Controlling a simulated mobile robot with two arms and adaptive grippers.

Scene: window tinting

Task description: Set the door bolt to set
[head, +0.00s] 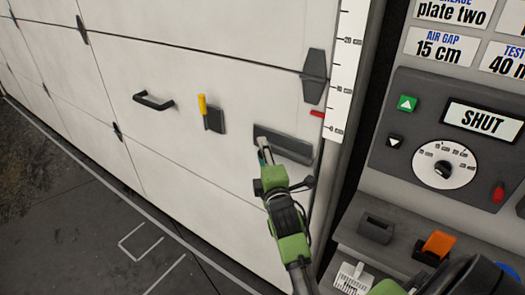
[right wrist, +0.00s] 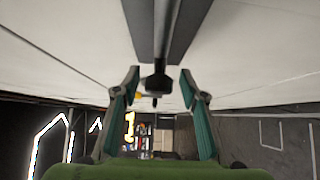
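The door bolt (head: 290,148) is a long dark grey plate low on the right of the white door. In the right wrist view its plate (right wrist: 188,22) runs away from me with a lighter rod along the middle. A dark knob (right wrist: 156,84) stands at the rod's near end. My right gripper (head: 263,152) is at the left part of the bolt and hides some of it in the head view. In the right wrist view this gripper (right wrist: 160,82) has its fingers apart, one on each side of the knob, with gaps visible. My left gripper is not in view.
A black handle (head: 153,102) and a yellow lever on a dark block (head: 216,120) are on the door to the left. At right, a control panel (head: 408,155) reads SHUT. Below it, a shelf (head: 350,238) holds a dark block (head: 377,229) and an orange piece (head: 438,244).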

